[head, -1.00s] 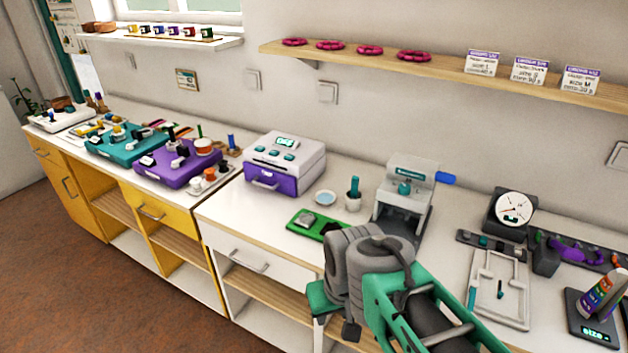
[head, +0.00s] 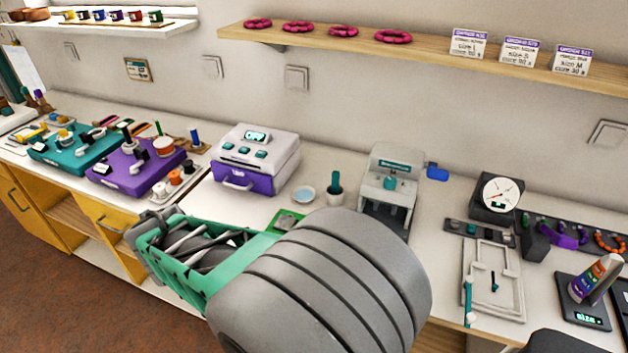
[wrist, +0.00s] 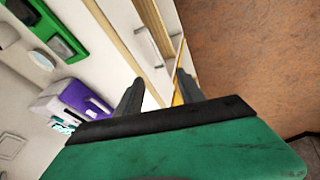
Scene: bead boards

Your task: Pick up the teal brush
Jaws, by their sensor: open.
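A teal upright handle, which looks like the teal brush (head: 336,181), stands in a small light cup (head: 334,198) on the counter in the head view. Its lower end is hidden in the cup. The brush is not seen in the wrist view. My gripper (head: 150,228) is at the far left of my arm in the head view, in front of the counter and well left of the cup. In the wrist view its two dark fingers (wrist: 160,77) are apart with nothing between them.
A white and purple machine (head: 257,160) stands left of the cup, with a pale dish (head: 303,194) between. A grey press (head: 390,190) stands close on the right. A green tray (head: 287,221) is partly hidden by my arm. A shelf (head: 400,50) runs above.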

